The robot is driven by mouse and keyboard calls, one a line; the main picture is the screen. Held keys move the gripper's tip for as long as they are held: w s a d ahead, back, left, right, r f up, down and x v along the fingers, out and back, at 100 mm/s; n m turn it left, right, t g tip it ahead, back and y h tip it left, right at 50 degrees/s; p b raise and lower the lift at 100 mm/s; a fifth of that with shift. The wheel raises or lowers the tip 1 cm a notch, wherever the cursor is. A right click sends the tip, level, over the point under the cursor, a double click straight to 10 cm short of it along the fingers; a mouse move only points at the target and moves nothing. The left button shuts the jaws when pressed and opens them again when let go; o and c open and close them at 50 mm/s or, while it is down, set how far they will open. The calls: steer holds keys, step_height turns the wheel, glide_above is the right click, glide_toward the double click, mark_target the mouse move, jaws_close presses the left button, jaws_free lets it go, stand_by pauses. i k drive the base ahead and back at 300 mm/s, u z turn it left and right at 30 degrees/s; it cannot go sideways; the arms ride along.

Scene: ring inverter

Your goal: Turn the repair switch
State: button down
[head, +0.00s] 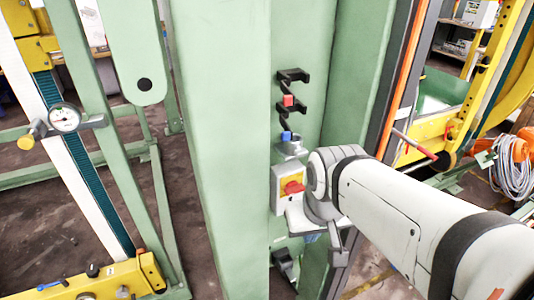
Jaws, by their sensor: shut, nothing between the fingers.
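The repair switch (291,187) appears to be the red rotary handle on a yellow plate, set on a pale box inside the green cabinet recess. I cannot read its position exactly. My arm reaches in from the lower right, and its wrist is just right of the switch, covering the box's right side. My gripper (338,251) shows only as a narrow grey end below the wrist. It looks shut and empty, below and to the right of the switch handle and apart from it. Its fingertips are hard to make out.
Black brackets (291,77) with a red block (288,100) and a blue block (286,136) are above the switch. Green cabinet walls (225,150) stand close on both sides. A red-ended lever (415,145) sticks out at the right. A dial gauge (64,118) is at the left.

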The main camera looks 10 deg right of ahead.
mark_target(293, 188)
steer(key=z, duration=2.1)
steer(key=k, duration=0.75)
steer(key=u, duration=0.85)
